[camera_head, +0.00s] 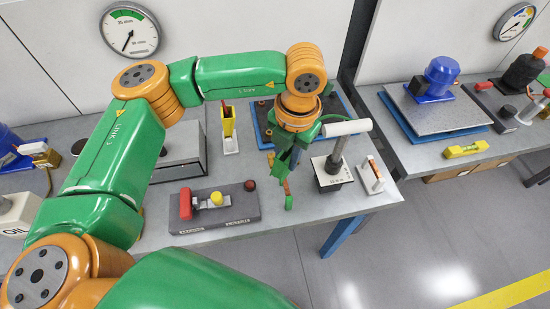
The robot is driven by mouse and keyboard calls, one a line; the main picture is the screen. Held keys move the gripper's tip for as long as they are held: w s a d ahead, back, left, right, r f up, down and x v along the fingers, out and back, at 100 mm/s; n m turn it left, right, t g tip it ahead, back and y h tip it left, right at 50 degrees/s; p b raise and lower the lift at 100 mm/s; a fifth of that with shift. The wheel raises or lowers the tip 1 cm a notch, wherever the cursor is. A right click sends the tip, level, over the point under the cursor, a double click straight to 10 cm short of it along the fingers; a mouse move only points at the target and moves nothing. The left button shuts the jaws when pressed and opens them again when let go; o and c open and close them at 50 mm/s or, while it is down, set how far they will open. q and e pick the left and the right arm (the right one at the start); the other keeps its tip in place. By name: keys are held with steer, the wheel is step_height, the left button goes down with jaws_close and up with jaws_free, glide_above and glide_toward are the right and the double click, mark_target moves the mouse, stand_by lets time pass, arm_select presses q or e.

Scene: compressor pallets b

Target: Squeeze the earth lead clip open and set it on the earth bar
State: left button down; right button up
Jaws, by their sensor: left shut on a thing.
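My left gripper (284,168) points down over the front part of the bench, its fingers dark green. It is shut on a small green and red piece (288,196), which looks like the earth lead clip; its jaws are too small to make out. A green curved strand (334,117), perhaps the earth lead, shows right of my wrist. I cannot tell for sure which thing is the earth bar. Just right of the gripper, a grey post with a white crosspiece (347,127) stands on a black and white base (332,181). My right gripper is not in view.
A dark grey block (240,211) with a red part and yellow knob lies left of the gripper. A yellow upright piece (228,122) stands behind. A small white plate with a handle (371,185) lies near the bench's right end. Bare bench (310,207) shows along the front edge.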

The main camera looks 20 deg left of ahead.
arm_select(q)
steer(key=n, duration=0.4)
steer(key=w+n, duration=0.1)
steer(key=n, duration=0.1)
steer(key=shift+w+d+g, duration=0.1)
steer(key=shift+d+g, duration=0.2)
steer(key=shift+d, duration=0.1)
steer(key=n, duration=0.3)
steer(key=shift+w+d+f, duration=0.1)
steer(key=shift+w+d, duration=0.05)
steer(key=shift+w, duration=0.15)
steer(key=shift+f, duration=0.15)
step_height(320, 180, down, 6)
steer(key=b, duration=0.6)
steer(key=shift+f, duration=0.15)
